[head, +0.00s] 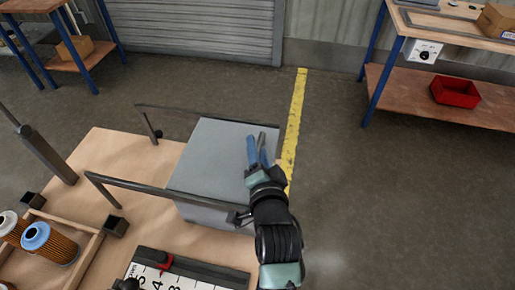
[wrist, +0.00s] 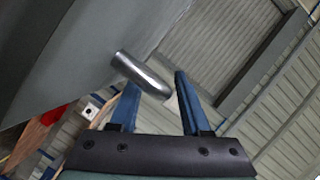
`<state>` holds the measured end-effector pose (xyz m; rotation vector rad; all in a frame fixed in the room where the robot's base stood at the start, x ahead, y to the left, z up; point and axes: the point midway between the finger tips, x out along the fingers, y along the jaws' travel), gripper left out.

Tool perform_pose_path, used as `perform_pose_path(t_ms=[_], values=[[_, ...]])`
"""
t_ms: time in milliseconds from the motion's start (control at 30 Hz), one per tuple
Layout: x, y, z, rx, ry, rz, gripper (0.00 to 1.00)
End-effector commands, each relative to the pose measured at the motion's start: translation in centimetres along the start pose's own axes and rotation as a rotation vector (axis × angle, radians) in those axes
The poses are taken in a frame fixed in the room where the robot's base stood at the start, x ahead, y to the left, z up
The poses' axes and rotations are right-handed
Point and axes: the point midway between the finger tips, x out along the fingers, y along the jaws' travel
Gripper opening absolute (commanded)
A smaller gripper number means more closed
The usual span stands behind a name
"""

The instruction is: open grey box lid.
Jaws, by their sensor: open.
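The grey box (head: 205,214) stands on the wooden table. Its flat grey lid (head: 215,150) looks shut in the head view. My gripper (head: 258,150) is over the right part of the lid. In the wrist view, my gripper (wrist: 158,82) has its two blue fingers apart. A silver rounded bar (wrist: 140,70), which looks like a handle, sticks out from a grey box surface (wrist: 75,50). Its end reaches between or just in front of the fingertips. I cannot tell whether either finger touches it. In the head view my fingers largely hide this spot.
Dark rails (head: 135,185) on posts run along the near and far sides of the box. Filter cartridges (head: 48,242) lie in a wooden tray at lower left. A black-and-white numbered panel (head: 150,276) is at the near edge. Floor to the right is clear.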

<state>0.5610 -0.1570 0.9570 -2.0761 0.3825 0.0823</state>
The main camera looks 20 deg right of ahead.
Motion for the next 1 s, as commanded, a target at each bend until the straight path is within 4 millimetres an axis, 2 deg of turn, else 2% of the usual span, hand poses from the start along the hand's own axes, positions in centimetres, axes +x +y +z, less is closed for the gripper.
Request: perform_pose_path(t_ms=[333,367,600,1000], values=[[0.43,-0.02,-0.01,0.000,0.000,0.000,0.47],[0.42,-0.02,-0.01,0.000,0.000,0.000,0.43],[0.40,-0.02,-0.01,0.000,0.000,0.000,0.00],[0.39,0.00,-0.01,0.000,0.000,0.000,0.00]])
